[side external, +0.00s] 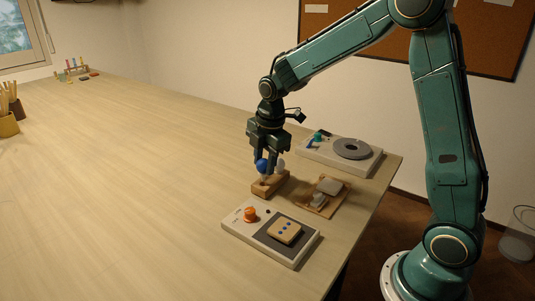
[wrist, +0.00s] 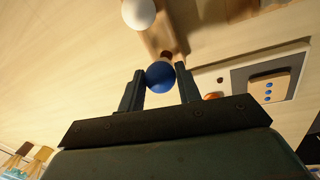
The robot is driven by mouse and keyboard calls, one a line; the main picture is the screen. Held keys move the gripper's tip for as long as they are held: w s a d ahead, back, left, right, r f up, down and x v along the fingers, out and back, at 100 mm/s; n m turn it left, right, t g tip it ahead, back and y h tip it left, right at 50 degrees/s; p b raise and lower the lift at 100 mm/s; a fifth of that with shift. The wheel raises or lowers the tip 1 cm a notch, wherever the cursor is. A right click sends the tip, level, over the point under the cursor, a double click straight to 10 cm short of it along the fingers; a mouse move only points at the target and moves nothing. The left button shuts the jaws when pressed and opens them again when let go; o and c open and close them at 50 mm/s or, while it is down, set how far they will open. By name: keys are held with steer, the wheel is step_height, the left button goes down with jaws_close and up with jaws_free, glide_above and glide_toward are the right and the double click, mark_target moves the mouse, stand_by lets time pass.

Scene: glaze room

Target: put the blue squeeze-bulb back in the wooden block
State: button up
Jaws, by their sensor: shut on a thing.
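The blue squeeze-bulb (side external: 262,166) is between the fingers of my gripper (side external: 266,162), which is shut on it. The bulb is at the left part of the wooden block (side external: 265,190). In the wrist view, the blue bulb (wrist: 160,77) sits between the two fingertips (wrist: 160,86), with the wooden block (wrist: 160,38) beyond it. I cannot tell whether its lower end is in the block or just above it. A white bulb (side external: 280,165) is at the block's other end; it also shows in the wrist view (wrist: 138,14).
A panel with an orange knob (side external: 250,214) and a dotted wooden piece (side external: 285,232) lies in front. A wooden tray (side external: 337,198) with grey pieces is to the right. A device with a grey disc (side external: 352,148) stands behind. The table's left is mostly clear.

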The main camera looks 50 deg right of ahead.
steer(key=shift+f, duration=0.15)
steer(key=shift+f, duration=1.05)
steer(key=shift+f, duration=0.15)
stand_by(0.3)
steer(key=o, duration=0.7)
steer(key=shift+r, duration=3)
